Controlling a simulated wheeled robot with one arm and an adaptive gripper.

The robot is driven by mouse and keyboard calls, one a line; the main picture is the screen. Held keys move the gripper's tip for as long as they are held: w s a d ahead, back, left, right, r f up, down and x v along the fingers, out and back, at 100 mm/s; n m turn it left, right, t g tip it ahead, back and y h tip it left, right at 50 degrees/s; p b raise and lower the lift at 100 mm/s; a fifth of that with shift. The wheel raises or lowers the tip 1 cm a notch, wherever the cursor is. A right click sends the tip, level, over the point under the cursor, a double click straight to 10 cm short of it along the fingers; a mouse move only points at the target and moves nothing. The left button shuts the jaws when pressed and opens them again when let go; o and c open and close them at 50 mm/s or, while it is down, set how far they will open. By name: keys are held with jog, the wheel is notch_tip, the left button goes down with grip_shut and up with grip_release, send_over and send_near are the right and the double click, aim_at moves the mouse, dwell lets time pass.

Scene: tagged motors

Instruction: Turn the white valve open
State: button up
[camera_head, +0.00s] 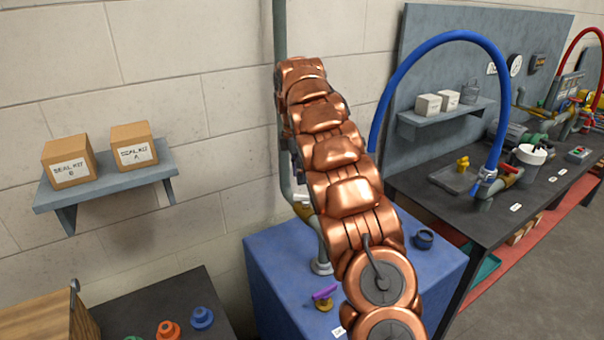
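I cannot pick out the white valve for sure. A small white piece (301,197) shows at the left edge of my copper arm, next to a grey standing pipe (281,120) with a yellowish part; most of it is hidden by the arm. A valve with a purple handle (325,292) and brass body sits on the blue cabinet (285,275), left of the arm. My arm crosses the middle of the view from lower right up to the pipe. My gripper does not show.
A shelf (105,192) with two seal kit boxes hangs at left. Orange and blue knobs (202,318) stand on a dark bench at lower left. A dark ring (424,239) is on the cabinet. At right, a dark workbench (480,222) bears a blue hose (440,38) and several fittings.

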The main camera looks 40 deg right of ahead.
jog(key=s+a+r+m+b, duration=0.1)
jog(key=s+a+m+b, duration=0.2)
jog(key=s+a+m, duration=0.6)
jog(key=shift+s+a+m+g, duration=0.3)
jog(key=shift+s+a, duration=3.35)
jog(key=shift+s, duration=1.7)
